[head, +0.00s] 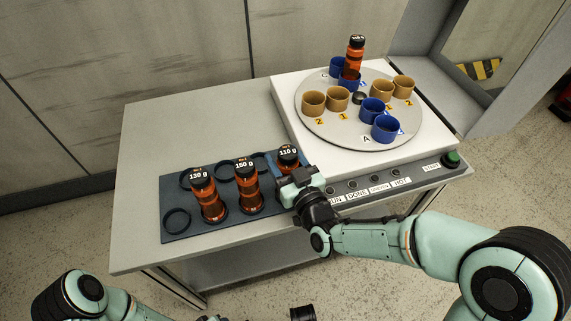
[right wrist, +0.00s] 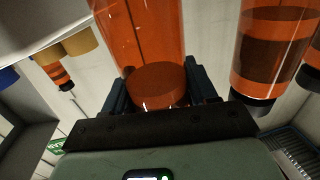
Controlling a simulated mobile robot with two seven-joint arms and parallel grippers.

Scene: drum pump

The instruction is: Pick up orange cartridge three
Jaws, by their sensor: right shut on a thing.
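An orange cartridge with a black cap labelled 110 g (head: 288,154) stands at the right end of the dark blue rack (head: 178,238). My right gripper (head: 296,178) is shut on it and hides most of its body in the head view. In the right wrist view the orange tube (right wrist: 140,40) sits between the two dark fingers. Whether its base touches the rack is hidden. The left gripper is not clearly visible.
A round turntable (head: 330,130) on a white housing carries blue cups (head: 385,129) and tan cups (head: 313,102). Another orange cartridge (head: 353,64) stands in a blue cup at its back. Several rack rings are empty, including the front left one (head: 177,221). The grey tabletop (head: 180,125) behind the rack is clear.

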